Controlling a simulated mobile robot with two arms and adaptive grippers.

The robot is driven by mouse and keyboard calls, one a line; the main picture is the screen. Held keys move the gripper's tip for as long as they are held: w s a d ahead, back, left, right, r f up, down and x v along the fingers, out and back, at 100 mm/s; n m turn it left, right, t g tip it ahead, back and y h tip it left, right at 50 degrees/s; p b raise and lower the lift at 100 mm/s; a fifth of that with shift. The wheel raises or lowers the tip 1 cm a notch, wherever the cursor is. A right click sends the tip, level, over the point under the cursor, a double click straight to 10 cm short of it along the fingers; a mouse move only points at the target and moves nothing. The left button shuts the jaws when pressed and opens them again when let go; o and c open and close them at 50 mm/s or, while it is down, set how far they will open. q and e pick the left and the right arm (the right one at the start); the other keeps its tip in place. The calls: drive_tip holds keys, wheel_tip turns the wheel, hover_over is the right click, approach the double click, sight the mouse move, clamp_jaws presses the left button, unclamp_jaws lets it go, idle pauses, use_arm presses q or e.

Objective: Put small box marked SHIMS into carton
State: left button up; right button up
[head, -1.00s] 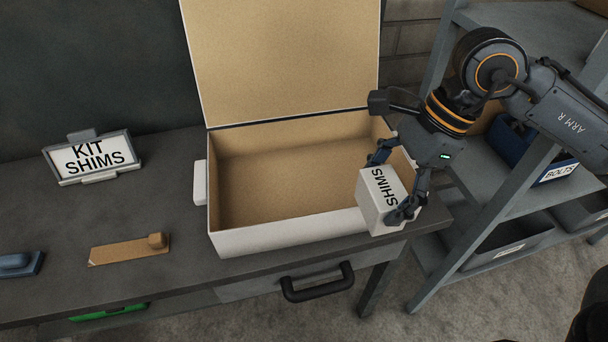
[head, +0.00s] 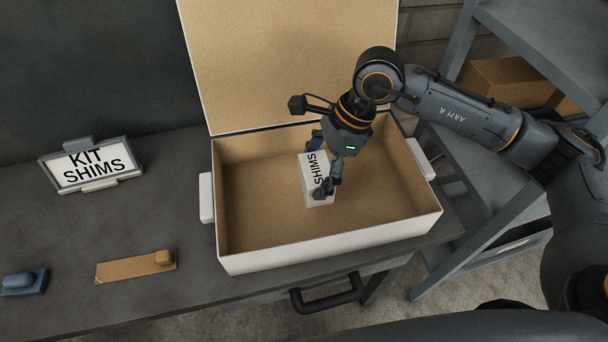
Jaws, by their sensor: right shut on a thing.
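I cannot tell whether the box touches the carton floor. The carton is white outside and brown inside, with its lid (head: 290,60) raised at the back. My left gripper is not in view.
A KIT SHIMS sign (head: 91,165) stands on the grey bench (head: 150,220) at the left. A brown tool (head: 137,266) and a blue tool (head: 24,282) lie in front of it. Grey shelving (head: 480,190) with a cardboard box (head: 507,84) stands at the right.

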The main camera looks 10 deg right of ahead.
sight(304, 184)
drive_tip(key=shift+w+a+f, duration=0.3)
drive_tip(key=shift+f, duration=0.2)
drive_tip(key=shift+w+a+f, duration=0.3)
drive_tip(key=shift+f, duration=0.15)
drive_tip(key=shift+w+a+f, duration=0.1)
drive_tip(key=shift+f, duration=0.1)
drive_tip(key=f, duration=0.1)
drive_tip(key=f+p, duration=0.2)
drive_tip(key=shift+w+a, duration=0.25)
drive_tip(key=shift+a, duration=0.05)
drive_tip(key=shift+f+p, duration=0.3)
drive_tip(key=shift+f, duration=0.3)
drive_tip(key=o, duration=1.4)
drive_tip(key=shift+c, duration=0.2)
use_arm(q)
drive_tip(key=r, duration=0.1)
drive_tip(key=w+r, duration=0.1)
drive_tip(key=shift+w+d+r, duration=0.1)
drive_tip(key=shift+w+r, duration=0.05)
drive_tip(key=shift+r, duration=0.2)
